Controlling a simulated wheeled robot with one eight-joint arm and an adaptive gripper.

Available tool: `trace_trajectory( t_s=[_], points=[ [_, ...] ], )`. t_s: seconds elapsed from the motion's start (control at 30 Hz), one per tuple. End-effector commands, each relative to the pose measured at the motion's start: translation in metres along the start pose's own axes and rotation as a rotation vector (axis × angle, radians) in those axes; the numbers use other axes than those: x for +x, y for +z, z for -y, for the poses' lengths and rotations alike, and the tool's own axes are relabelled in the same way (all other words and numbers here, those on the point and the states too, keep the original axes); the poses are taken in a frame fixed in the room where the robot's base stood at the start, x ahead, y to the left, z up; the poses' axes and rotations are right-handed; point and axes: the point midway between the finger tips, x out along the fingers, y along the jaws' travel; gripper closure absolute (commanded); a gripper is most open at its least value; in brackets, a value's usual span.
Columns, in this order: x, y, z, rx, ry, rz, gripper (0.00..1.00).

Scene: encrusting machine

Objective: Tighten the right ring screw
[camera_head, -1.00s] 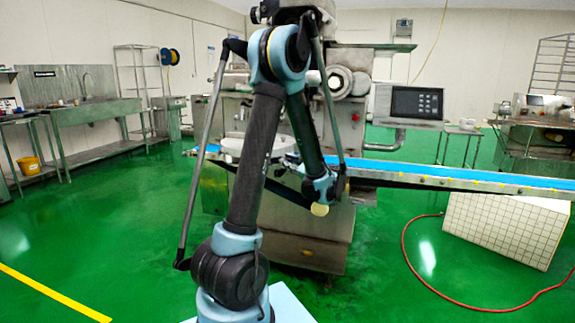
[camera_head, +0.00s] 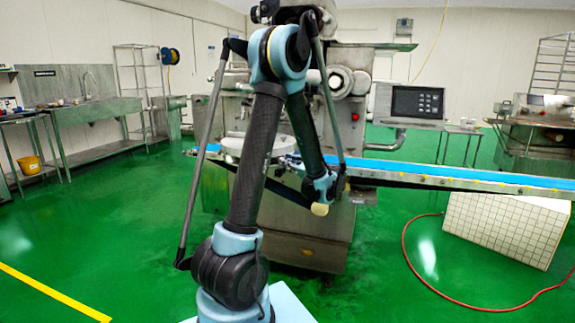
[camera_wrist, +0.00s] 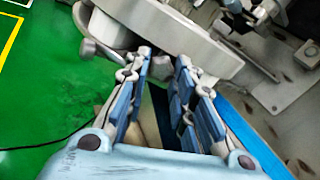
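The pale ring (camera_head: 232,146) shows as a flat disc at the machine's front in the head view, partly behind my arm. In the wrist view the ring (camera_wrist: 165,30) fills the upper middle, tilted. A grey screw head (camera_wrist: 160,67) sits at the ring's lower edge, between my fingertips. Another grey screw (camera_wrist: 89,48) sticks out of the ring further left. My gripper (camera_wrist: 163,60) is open, with a blue-padded finger on each side of the nearer screw head. Contact with the screw cannot be told.
A conveyor with a blue belt (camera_head: 460,179) runs right from the machine; its blue belt (camera_wrist: 238,108) and metal frame (camera_wrist: 290,95) lie right of my gripper. The machine body (camera_head: 305,235) stands behind my arm. Green floor is open at left. A red hose (camera_head: 408,262) lies at right.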

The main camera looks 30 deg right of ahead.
Motion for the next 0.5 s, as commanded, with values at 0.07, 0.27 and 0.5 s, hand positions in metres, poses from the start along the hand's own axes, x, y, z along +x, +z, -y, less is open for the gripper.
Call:
trace_trajectory(
  t_s=[0.07, 0.27, 0.5],
  points=[
    [0.0002, 0.0001, -0.0001, 0.0, 0.0, 0.0, 0.58],
    [0.0, 0.0004, 0.0001, 0.0, 0.0, 0.001, 0.58],
    [-0.0058, 0.0003, 0.0008, 0.0, -0.002, 0.001, 0.58]
  ],
)
